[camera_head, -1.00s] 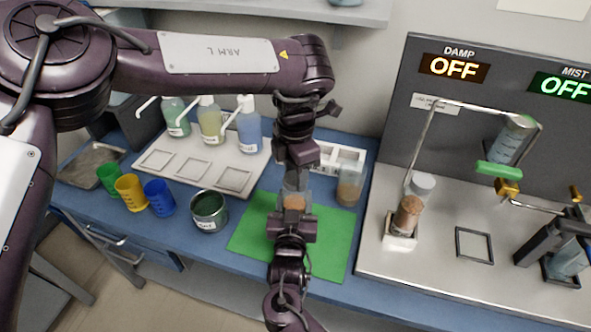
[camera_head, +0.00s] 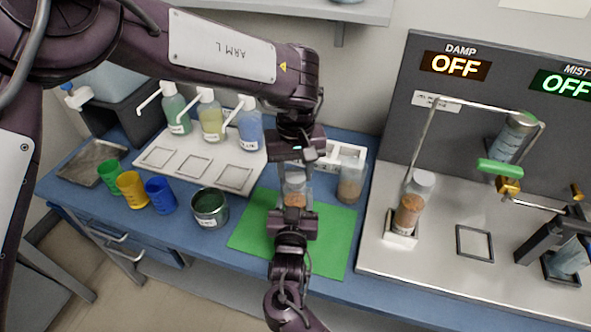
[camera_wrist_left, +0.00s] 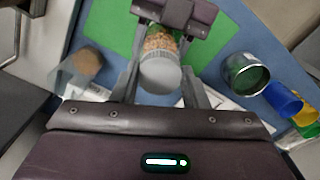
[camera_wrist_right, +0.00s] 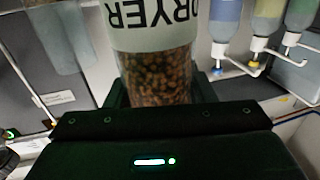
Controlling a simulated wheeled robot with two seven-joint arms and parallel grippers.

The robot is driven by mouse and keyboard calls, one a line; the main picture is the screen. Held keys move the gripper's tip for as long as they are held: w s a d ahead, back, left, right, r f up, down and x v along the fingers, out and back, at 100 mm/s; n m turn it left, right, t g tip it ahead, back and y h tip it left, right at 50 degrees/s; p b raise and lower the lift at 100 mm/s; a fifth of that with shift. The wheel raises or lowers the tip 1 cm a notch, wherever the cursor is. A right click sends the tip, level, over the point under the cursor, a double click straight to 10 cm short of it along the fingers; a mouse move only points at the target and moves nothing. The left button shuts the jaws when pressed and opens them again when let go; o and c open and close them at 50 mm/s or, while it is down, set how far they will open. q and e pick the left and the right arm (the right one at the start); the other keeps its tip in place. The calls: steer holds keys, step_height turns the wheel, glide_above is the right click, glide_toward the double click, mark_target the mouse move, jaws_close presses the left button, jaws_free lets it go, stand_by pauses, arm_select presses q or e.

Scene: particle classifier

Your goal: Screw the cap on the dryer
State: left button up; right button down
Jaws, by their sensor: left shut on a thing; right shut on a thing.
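The dryer (camera_head: 295,200) is a clear jar of brown granules standing upright over the green mat. Its "DRYER" label and granules fill the right wrist view (camera_wrist_right: 155,70). My right gripper (camera_head: 292,218) is shut on the jar's lower part from the front. A pale grey cap (camera_wrist_left: 160,77) sits at the jar's mouth in the left wrist view, in line with the jar. My left gripper (camera_head: 296,175) comes down from above and is shut on the cap, one finger on each side. How far the thread is engaged cannot be seen.
The green mat (camera_head: 250,238) lies below. An open grey tin (camera_head: 209,208) and coloured cups (camera_head: 131,189) stand to the left. Another jar (camera_head: 350,185) stands close at the right. A steel station (camera_head: 440,255) holds a capped jar (camera_head: 411,205).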

arm_select(q)
steer(key=o, duration=0.9)
steer(key=shift+r, duration=0.1)
steer(key=shift+r, duration=2.2)
